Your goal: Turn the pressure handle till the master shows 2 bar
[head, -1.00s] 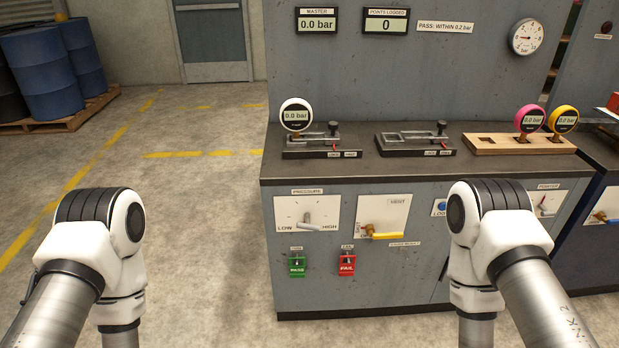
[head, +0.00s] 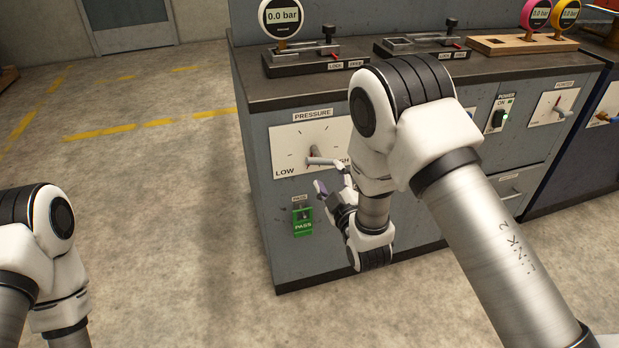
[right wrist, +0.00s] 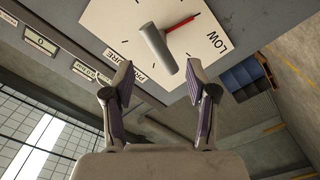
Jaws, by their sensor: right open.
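The pressure handle (head: 322,161) is a grey lever on a white dial plate (head: 290,158) on the cabinet front. In the right wrist view the handle (right wrist: 160,48) has a red pointer at its base, toward the LOW side. My right gripper (head: 334,184) is open just below and in front of it. In the right wrist view the lever's free end shows between the spread fingertips (right wrist: 158,75), with no contact visible. The master display (right wrist: 85,70) is small and slanted there; I cannot read it surely. My left gripper is out of view.
A white round gauge (head: 282,17) reading 0.0 bar stands in a clamp fixture (head: 315,59) on the bench. My right arm hides the cabinet front right of the dial.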

